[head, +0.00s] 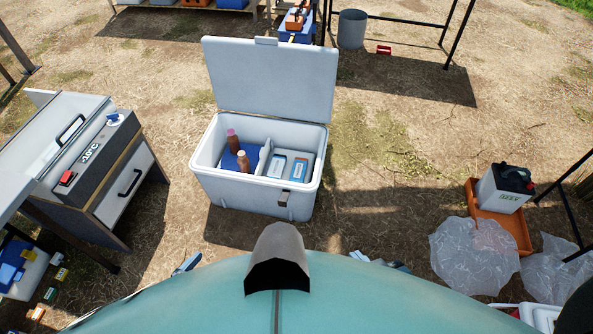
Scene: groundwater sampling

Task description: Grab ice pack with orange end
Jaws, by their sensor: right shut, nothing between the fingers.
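Several small blocks with coloured ends lie at the lower left, beside a light bin with blue packs (20,272). One block has an orange end (38,313); it is too small to tell surely whether it is an ice pack. An open white cooler (250,195) stands in the middle, with a blue pack (235,161) in its left compartment. My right gripper (396,266) shows only as a small part past my teal body and is shut and empty, far from the orange end. A small part of my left gripper (187,263) shows too; its fingers are not clear.
The cooler also holds two brown bottles and two blue-white boxes (287,166). A freezer unit reading -10°C (90,155) stands at the left. An orange tray (512,225) with a battery-like box and clear plastic bags (475,255) lie at the right.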

